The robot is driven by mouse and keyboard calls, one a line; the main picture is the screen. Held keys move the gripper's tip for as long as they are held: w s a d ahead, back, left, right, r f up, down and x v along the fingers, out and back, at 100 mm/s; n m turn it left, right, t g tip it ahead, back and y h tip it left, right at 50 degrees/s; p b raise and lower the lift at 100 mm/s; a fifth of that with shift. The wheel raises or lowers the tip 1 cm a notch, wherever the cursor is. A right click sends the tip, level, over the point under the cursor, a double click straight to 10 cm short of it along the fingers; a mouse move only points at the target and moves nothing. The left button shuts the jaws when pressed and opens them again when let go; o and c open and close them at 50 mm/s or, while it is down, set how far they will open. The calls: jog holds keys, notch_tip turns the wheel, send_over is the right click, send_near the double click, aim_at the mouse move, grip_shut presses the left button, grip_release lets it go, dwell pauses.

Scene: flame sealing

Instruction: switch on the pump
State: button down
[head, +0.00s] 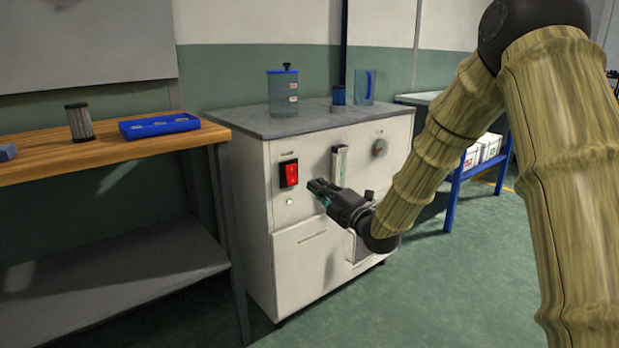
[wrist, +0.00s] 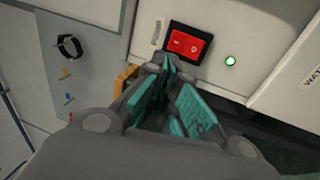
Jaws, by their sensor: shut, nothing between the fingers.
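The red rocker switch (head: 289,173) sits in a black frame at the upper left of the white cabinet's front. In the wrist view the switch (wrist: 188,43) shows just beyond my fingertips, with white marks on its two halves. A small green lamp (head: 289,201) glows below the switch, and this lamp (wrist: 230,61) is also lit in the wrist view. My gripper (head: 314,188) is shut and empty, in front of the cabinet, to the right of and slightly below the switch. In the wrist view my gripper (wrist: 168,66) appears close to the switch; whether it touches cannot be told.
The white cabinet (head: 300,260) carries a lidded blue vessel (head: 283,95) and a flowmeter tube (head: 339,163) and round knob (head: 379,147) on its front. A wooden bench (head: 40,162) with a blue tray (head: 160,126) stands left. Open floor (head: 440,290) lies right.

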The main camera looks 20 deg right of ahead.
jog(key=shift+v, duration=0.8)
jog(key=shift+r, duration=0.15)
jog(key=s+a+f+m+g+h, duration=0.15)
jog(key=s+f+m+g, duration=0.35)
jog(key=f, duration=0.8)
jog(key=s+a+f+m+g+h+p, duration=0.15)
jog(key=s+f+m, duration=0.25)
jog(key=s+f, duration=0.55)
jog(key=s+a+f+m+g+h, duration=0.1)
jog(key=s+f+m+g+h, duration=0.2)
jog(key=f, duration=1.2)
jog(key=s+a+f+m+g, duration=0.1)
jog(key=s+f+m+g, duration=0.3)
jog(key=s, duration=0.8)
jog(key=s+f+m+g+h, duration=0.1)
jog(key=s+f+m+g, duration=0.15)
jog(key=s+f, duration=0.7)
jog(key=s+a+f+m+g, duration=0.1)
jog(key=s+f+m+g, duration=0.2)
jog(key=s, duration=1.2)
notch_tip(320, 180, up, 39)
jog(key=w+m+p, duration=0.1)
jog(key=p, duration=3.7)
jog(key=shift+w, duration=0.2)
jog(key=shift+f, duration=0.1)
